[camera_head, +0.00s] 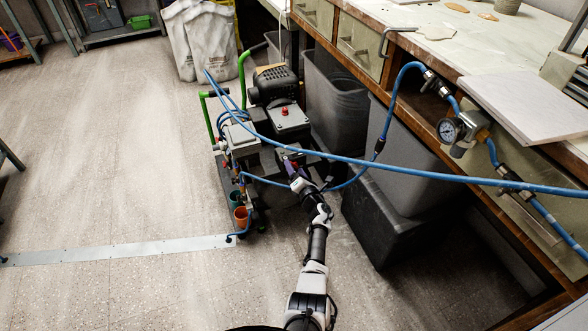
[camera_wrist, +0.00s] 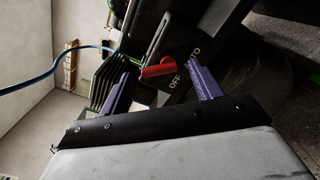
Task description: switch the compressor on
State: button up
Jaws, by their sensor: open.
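The compressor (camera_head: 272,88), with a black motor, grey boxes and green handles, stands on the floor left of the bench. My gripper (camera_head: 290,166) reaches its near side from below. In the wrist view, my gripper (camera_wrist: 161,65) is open, its two purple fingers spread. A red switch lever (camera_wrist: 157,69) shows between the fingertips, nearer the left one, with no clear grip on it. White lettering reads OFF beside the lever; a second word, ending in what looks like "TO", is further up to the right. In the head view, my gripper and arm hide the lever.
A blue hose (camera_head: 440,173) crosses above the compressor side toward the bench (camera_head: 440,52). A pressure gauge (camera_head: 447,131) hangs at the bench edge. Grey bins (camera_head: 335,98) and a black box (camera_head: 385,222) stand at right.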

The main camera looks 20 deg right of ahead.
jog(key=shift+c, duration=0.3)
jog(key=c, duration=0.9)
jog(key=shift+m, duration=0.3)
jog(key=m, duration=0.3)
jog(key=shift+d+r+m+p, duration=0.2)
jog(key=shift+m+p, duration=0.1)
jog(key=shift+p, duration=0.1)
jog(key=m, duration=0.3)
jog(key=shift+d+m, duration=0.15)
jog(key=shift+m, duration=0.15)
jog(key=m, duration=0.3)
jog(key=m+p, duration=0.1)
jog(key=shift+d+r+m, duration=0.1)
jog(key=shift+d+m, duration=0.15)
jog(key=shift+m, duration=0.05)
jog(key=shift+d+m, duration=0.15)
jog(key=shift+m, duration=1.75)
